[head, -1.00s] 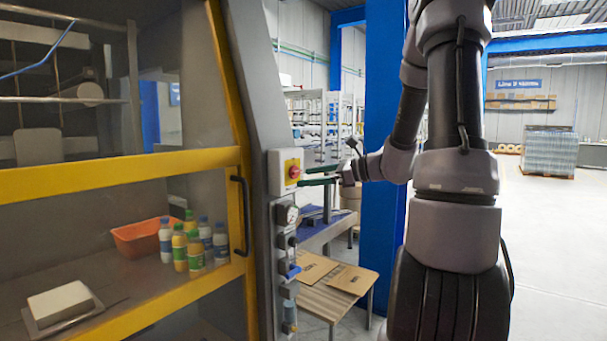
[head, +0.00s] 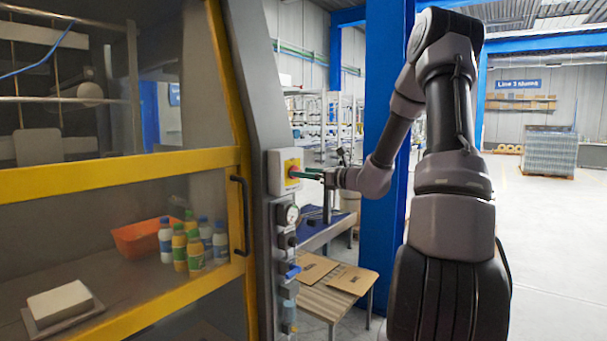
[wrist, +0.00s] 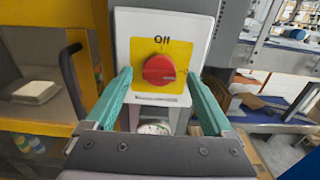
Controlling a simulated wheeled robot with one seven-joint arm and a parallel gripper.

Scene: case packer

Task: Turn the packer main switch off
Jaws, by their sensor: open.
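The packer main switch is a red rotary knob (wrist: 159,69) on a yellow plate (wrist: 140,52), set in a pale box (head: 277,172) on the grey machine post. The word "Off" stands above the knob in the wrist view. I cannot tell for certain which way the knob points. My gripper (wrist: 158,76) is open, with one green finger on each side of the knob in that view. In the head view my gripper (head: 306,174) reaches the switch from the right, and its fingers partly hide the knob. Whether they touch it cannot be told.
Below the switch on the post are a pressure gauge (head: 293,214) and a blue-handled valve (head: 292,271). A black door handle (head: 240,215) on the yellow-framed guard is to the left. A blue column (head: 377,200) stands behind my arm. A wooden table (head: 325,295) with flat cardboard is below.

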